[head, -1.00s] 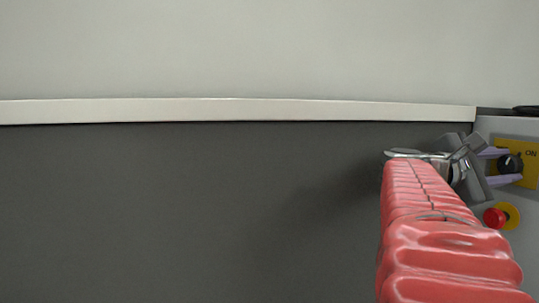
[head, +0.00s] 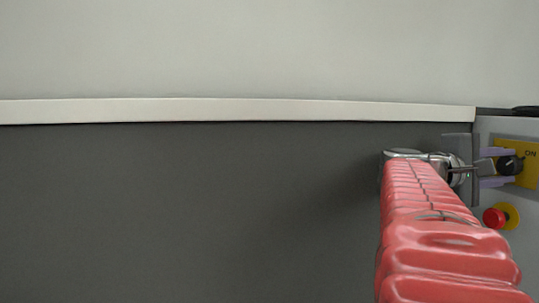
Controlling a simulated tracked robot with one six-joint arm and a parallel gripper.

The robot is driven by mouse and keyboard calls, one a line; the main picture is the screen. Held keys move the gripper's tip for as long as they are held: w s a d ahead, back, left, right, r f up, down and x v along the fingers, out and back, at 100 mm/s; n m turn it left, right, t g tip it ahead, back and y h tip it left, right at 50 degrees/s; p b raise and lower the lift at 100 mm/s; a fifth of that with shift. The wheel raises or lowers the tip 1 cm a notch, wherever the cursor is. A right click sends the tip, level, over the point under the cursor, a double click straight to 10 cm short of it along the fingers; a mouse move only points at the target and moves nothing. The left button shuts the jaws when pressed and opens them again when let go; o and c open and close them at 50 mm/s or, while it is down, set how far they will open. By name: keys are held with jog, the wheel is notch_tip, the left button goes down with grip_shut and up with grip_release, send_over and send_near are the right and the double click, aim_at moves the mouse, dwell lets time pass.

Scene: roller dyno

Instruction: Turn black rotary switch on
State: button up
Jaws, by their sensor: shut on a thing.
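The black rotary switch (head: 510,165) sits on a yellow plate (head: 528,179) on the grey panel at the right edge. "ON" is printed at the plate's upper right. My gripper (head: 503,168) reaches the switch from the left and is shut on it, with one pale purple finger above and one below. The grey gripper body hides the left part of the plate. The knob's white mark shows faintly, and its exact direction is hard to read.
A red push button (head: 494,218) on a yellow disc sits on the same panel just below the switch, close to my gripper. A dark grey surface (head: 200,210) fills the left and middle and is clear. A pale strip (head: 240,111) runs above it.

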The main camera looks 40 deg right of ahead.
jog(key=shift+w, duration=0.15)
jog(key=o, duration=1)
jog(key=shift+o, duration=0.2)
jog(key=shift+a, duration=0.1)
jog(key=v, duration=1.3)
jog(key=shift+a, duration=0.3)
jog(key=shift+w, duration=0.2)
